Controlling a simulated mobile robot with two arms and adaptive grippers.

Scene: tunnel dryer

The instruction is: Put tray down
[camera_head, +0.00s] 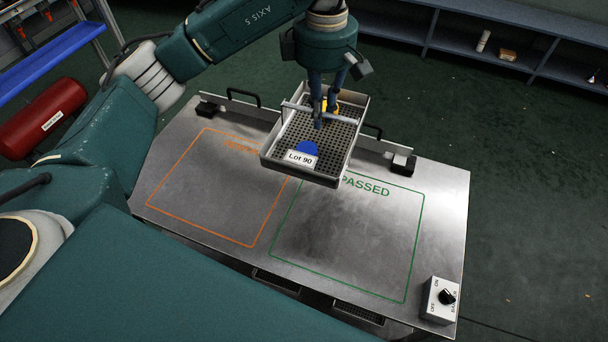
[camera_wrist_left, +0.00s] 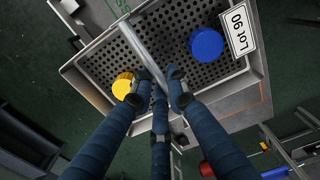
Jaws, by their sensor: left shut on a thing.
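A grey perforated tray (camera_head: 339,135) labelled Lot 90 hangs above the metal table (camera_head: 440,215), over the back of the surface between the orange and green outlines. My left gripper (camera_head: 322,115) is shut on the bar that crosses the tray. The tray holds a blue round piece (camera_wrist_left: 206,44) near the label (camera_wrist_left: 238,30) and a yellow round piece (camera_wrist_left: 122,86) by the fingers. The green outline (camera_head: 415,245) marked PASSED is empty. The orange outline (camera_head: 200,225) is empty, its word partly hidden by the tray. My right gripper is not in view.
A switch box (camera_head: 441,300) with a knob stands at the table's front right corner. Black handles (camera_head: 243,97) and small black blocks (camera_head: 403,164) line the back edge. A red cylinder (camera_head: 42,118) and a blue shelf (camera_head: 50,62) are at the left.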

